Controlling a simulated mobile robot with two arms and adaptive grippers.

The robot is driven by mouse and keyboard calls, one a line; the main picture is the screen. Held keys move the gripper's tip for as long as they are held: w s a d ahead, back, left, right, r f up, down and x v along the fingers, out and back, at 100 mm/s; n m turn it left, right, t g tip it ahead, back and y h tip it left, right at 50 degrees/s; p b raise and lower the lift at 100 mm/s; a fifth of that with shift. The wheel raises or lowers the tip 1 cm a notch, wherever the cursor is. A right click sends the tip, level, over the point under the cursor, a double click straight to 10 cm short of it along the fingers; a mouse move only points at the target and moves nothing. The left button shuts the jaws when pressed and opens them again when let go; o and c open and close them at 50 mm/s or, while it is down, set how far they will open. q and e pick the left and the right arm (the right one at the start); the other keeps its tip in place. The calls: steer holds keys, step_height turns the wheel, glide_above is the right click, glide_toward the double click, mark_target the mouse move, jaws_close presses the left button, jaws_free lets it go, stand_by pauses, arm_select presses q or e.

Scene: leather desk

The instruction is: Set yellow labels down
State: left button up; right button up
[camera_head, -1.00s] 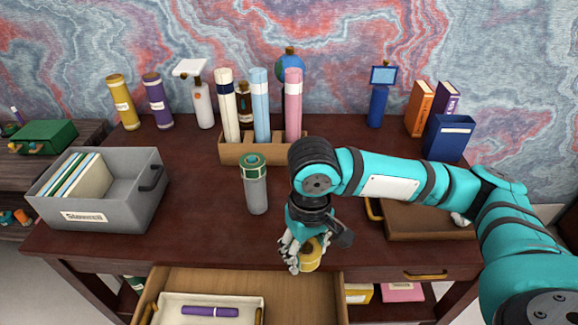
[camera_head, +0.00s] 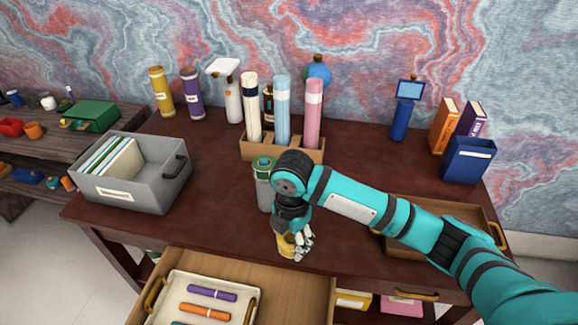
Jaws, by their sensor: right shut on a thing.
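The yellow labels, a small yellow roll (camera_head: 286,251), are in my right gripper (camera_head: 293,243), which is shut on them. The gripper points down over the front part of the dark desk, above the back of the open drawer in the picture. The fingers hide much of the roll. I cannot tell whether its underside touches the desk top. My left gripper is not in view.
A grey-and-green bottle (camera_head: 264,183) stands close behind my right gripper, partly hidden by my arm. A grey bin (camera_head: 135,190) is at left, a brown tray (camera_head: 400,245) at right. The open drawer (camera_head: 300,295) holds a white tray (camera_head: 172,290) with markers. Desk between bin and bottle is clear.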

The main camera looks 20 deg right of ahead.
steer(key=shift+w+a+f+n, duration=0.1)
steer(key=shift+a+n, duration=0.1)
steer(key=shift+n, duration=0.3)
steer(key=shift+w+d+f, duration=0.1)
steer(key=p, duration=0.2)
glide_above(336, 227)
steer(key=a, duration=0.1)
steer(key=shift+f+n, duration=0.3)
steer(key=shift+f, duration=0.35)
steer(key=f, duration=0.1)
steer(key=d+f+p, duration=0.1)
steer(key=f, duration=0.1)
steer(key=shift+d+f, duration=0.1)
steer(key=shift+f, duration=0.1)
steer(key=shift+w+f, duration=0.1)
steer(key=shift+f, duration=0.05)
steer(key=shift+f, duration=0.2)
steer(key=o, duration=1.1)
steer(key=shift+o, duration=0.2)
